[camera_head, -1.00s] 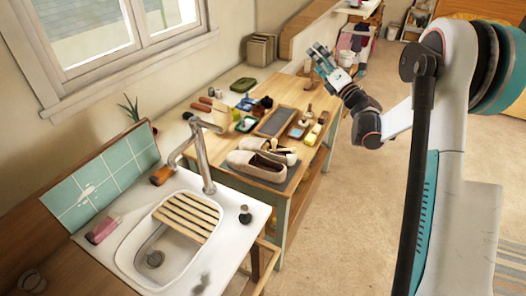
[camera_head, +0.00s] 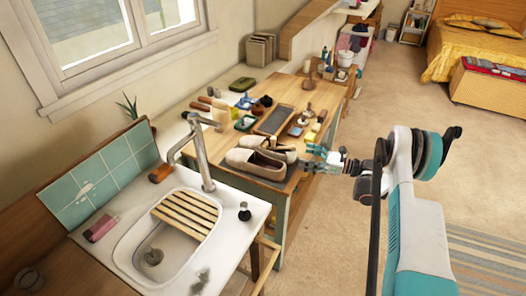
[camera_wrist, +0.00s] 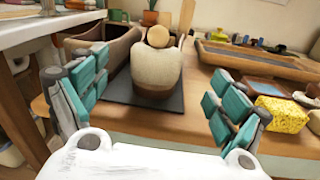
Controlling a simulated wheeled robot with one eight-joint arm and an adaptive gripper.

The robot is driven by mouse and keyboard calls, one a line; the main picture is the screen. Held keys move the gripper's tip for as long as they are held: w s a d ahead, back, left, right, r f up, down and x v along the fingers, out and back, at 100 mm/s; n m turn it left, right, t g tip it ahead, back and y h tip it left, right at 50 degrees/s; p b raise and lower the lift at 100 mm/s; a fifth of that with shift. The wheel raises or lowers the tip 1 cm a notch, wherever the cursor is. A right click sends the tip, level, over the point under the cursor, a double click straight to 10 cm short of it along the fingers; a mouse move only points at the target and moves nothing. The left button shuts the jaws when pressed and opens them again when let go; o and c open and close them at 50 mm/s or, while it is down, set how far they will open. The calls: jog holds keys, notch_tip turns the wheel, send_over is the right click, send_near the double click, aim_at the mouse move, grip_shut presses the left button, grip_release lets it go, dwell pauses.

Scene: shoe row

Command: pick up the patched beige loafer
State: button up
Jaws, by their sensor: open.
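Beige loafers stand side by side on a dark mat (camera_wrist: 118,92) at the near end of the wooden bench. In the wrist view a cream loafer (camera_wrist: 155,68) with a brown lower edge and a round wooden knob above it sits ahead, between the fingers' lines. A browner, open shoe (camera_wrist: 108,50) is to its left. In the head view the nearest beige loafer (camera_head: 252,163) lies along the mat. I cannot make out a patch on any shoe. My gripper (camera_head: 312,159) is open and empty at the bench's right edge, apart from the shoes; its teal fingers (camera_wrist: 160,80) spread wide.
A yellow sponge (camera_wrist: 283,115) lies right of the shoes, near the right finger. A long dark tray (camera_head: 273,121) and several brushes and tins are farther back on the bench. A sink (camera_head: 155,250) with a tap (camera_head: 200,155) is at the left.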

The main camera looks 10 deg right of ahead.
aim_at(281, 148)
jog(key=b+x, duration=0.1)
jog(key=x, duration=0.5)
jog(key=shift+w+a, duration=0.1)
jog(key=shift+a, duration=0.05)
jog(key=shift+b+x, duration=1.25)
jog(key=shift+x, duration=1.5)
jog(key=shift+w+r, duration=0.2)
jog(key=c, duration=1.4)
jog(key=shift+c, duration=0.2)
jog(key=shift+r, duration=0.15)
